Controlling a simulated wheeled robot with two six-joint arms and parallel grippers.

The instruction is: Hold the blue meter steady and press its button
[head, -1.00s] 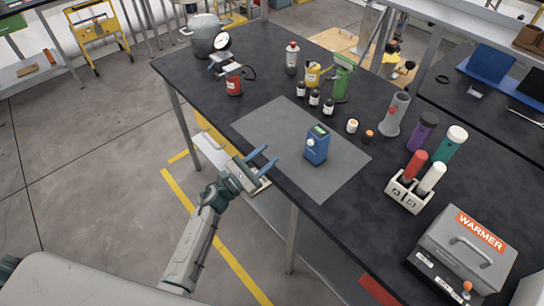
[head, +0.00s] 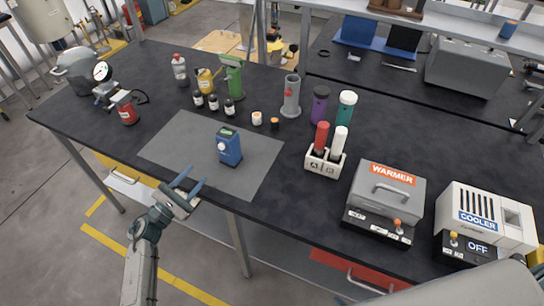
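The blue meter (head: 229,147) stands upright on the grey mat (head: 180,149) on the dark bench. It has a small greenish screen on top and a pale round spot on its front face, which may be the button. My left gripper (head: 189,181) is open and empty at the front edge of the mat, to the lower left of the meter and apart from it. Its two blue fingers point toward the mat. My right gripper is not in view; a pale part of my own body shows at the lower right.
Small dark bottles (head: 213,102), a green device (head: 232,77) and a grey holder (head: 291,96) stand behind the mat. A white rack with red and white tubes (head: 325,161), the warmer (head: 384,200) and the cooler (head: 485,218) stand to the right. The mat around the meter is clear.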

